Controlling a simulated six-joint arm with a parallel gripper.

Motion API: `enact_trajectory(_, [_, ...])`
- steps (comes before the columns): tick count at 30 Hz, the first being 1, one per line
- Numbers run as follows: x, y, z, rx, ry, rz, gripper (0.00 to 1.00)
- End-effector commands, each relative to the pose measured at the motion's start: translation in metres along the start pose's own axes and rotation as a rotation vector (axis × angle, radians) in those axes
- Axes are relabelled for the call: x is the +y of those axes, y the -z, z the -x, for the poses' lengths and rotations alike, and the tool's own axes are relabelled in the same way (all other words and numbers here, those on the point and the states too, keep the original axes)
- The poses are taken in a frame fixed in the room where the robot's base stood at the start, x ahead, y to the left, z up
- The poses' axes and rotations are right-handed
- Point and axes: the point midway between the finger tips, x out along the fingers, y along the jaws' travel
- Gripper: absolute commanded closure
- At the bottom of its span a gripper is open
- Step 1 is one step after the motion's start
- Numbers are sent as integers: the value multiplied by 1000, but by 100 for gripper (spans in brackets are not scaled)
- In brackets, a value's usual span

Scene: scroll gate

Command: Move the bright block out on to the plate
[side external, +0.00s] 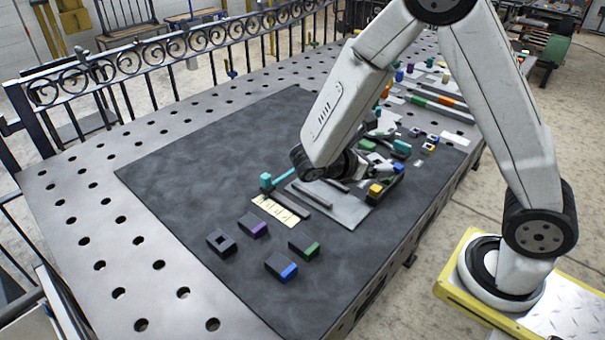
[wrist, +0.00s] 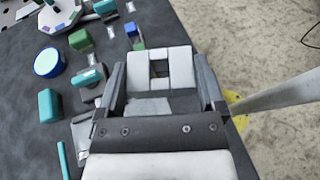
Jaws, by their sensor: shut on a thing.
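The bright yellow block (side external: 376,190) is in the side view, at the right end of a dark holder, close to the right edge of the grey plate (side external: 345,210). The plate lies flat on the dark mat. My gripper (side external: 352,172) is low over the plate, just left of the yellow block. The yellow block cannot be made out in the wrist view.
A teal-headed stick (side external: 267,181) and a cream marked strip (side external: 280,210) lie left of the plate. Several dark blocks with coloured ends, one blue (side external: 281,267), stand at the front. Many small parts crowd the mat behind my gripper. The mat's left side is clear.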

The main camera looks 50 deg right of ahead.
Motion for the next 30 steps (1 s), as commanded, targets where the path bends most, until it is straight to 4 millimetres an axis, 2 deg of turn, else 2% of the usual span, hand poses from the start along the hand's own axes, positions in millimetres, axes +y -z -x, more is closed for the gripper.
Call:
enact_trajectory(7, [-35, 12, -5, -2, 274, -111, 100])
enact_trajectory(14, [-68, 24, -1, -1, 527, -216, 100])
enact_trajectory(23, [-108, 39, 16, -2, 855, -351, 100])
enact_trajectory(30, [-134, 50, 39, 0, 1109, -456, 100])
